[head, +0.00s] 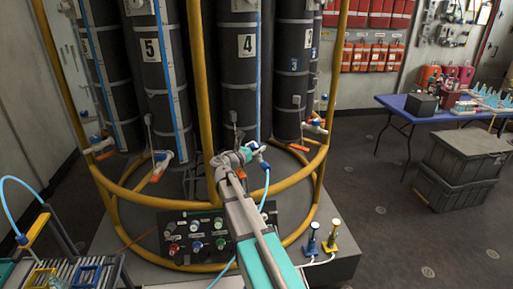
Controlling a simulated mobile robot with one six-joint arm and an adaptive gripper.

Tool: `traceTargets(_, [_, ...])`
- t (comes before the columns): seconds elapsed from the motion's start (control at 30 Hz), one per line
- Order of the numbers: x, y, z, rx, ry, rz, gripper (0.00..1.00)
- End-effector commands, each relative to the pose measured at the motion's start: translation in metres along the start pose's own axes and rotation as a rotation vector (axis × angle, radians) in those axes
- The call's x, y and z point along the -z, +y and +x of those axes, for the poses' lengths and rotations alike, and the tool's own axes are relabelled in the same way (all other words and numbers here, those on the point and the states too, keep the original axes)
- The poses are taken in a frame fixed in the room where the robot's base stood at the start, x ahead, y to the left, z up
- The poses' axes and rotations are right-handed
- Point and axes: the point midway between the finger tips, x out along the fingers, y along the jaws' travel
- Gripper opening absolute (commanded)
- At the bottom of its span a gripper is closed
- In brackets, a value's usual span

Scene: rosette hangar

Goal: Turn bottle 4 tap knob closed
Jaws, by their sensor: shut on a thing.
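Bottle 4 (246,88) is a tall dark cylinder with a white "4" label, upright behind a yellow rail. Its white and blue tap (260,157) sticks out low in front of it, with a light blue hose hanging from it. My gripper (247,154) is at this tap, reaching in from the lower right. It is shut on a part of the tap, seemingly the knob. The knob itself is hidden behind the fingers, so its angle cannot be told.
Bottle 5 (152,85) stands to the left, with its tap (161,163) below. Yellow rails (201,100) ring the bottles. A dark control panel (190,237) sits below my gripper. At right are a blue table (405,104) and stacked grey crates (462,165), with open floor in front.

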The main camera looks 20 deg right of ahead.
Motion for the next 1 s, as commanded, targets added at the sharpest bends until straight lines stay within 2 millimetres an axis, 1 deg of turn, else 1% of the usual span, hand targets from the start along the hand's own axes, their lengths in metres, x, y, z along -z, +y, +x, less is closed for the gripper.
traceTargets(0.13, [-0.0002, 0.0012, 0.0002, 0.038, 0.000, 0.000, 0.13])
traceTargets(0.4, [-0.0002, 0.0004, -0.0002, 0.042, 0.000, 0.000, 0.13])
traceTargets(0.43, [-0.0002, 0.0004, -0.0002, 0.042, 0.000, 0.000, 0.62])
traceTargets(0.57, [-0.0002, 0.0003, -0.0001, 0.042, 0.000, 0.000, 0.86])
traceTargets(0.6, [-0.0002, 0.0003, -0.0001, 0.042, 0.000, 0.000, 0.94])
traceTargets(0.63, [-0.0001, 0.0002, -0.0001, 0.042, 0.000, 0.000, 0.96])
traceTargets(1.0, [-0.0001, -0.0005, 0.0002, 0.043, 0.000, 0.000, 0.96])
